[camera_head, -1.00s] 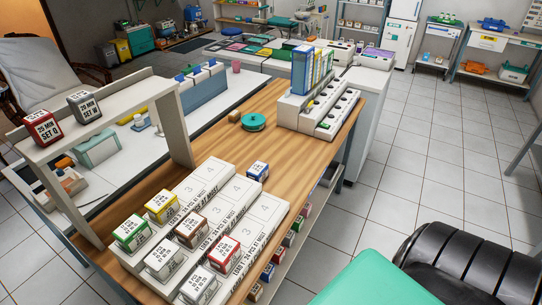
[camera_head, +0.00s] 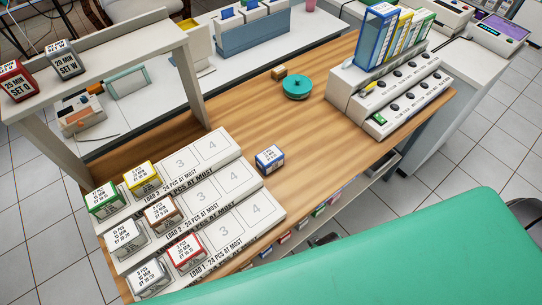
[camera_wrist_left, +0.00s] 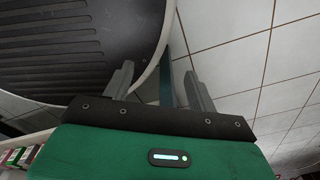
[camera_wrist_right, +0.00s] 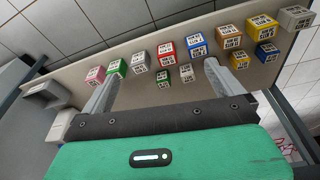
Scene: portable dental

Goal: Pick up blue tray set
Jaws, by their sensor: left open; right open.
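In the head view, a small box with a blue band and a white printed label (camera_head: 270,159) sits alone on the wooden table (camera_head: 330,150), just right of the white load boards (camera_head: 213,150). Neither gripper shows in the head view. In the left wrist view, my left gripper (camera_wrist_left: 158,75) is open and empty, with a black ribbed surface and floor tiles beyond it. In the right wrist view, my right gripper (camera_wrist_right: 157,85) is open and empty. Beyond its fingers, a blue labelled box (camera_wrist_right: 196,46) and another blue one (camera_wrist_right: 266,52) stand on a shelf.
Green, yellow, brown, grey and red labelled boxes stand on the load boards. A white raised shelf (camera_head: 100,50) holds the SET Q and SET W boxes. A white device with blue and yellow binders (camera_head: 380,35) and a teal disc (camera_head: 296,87) are farther back. The table's middle is clear.

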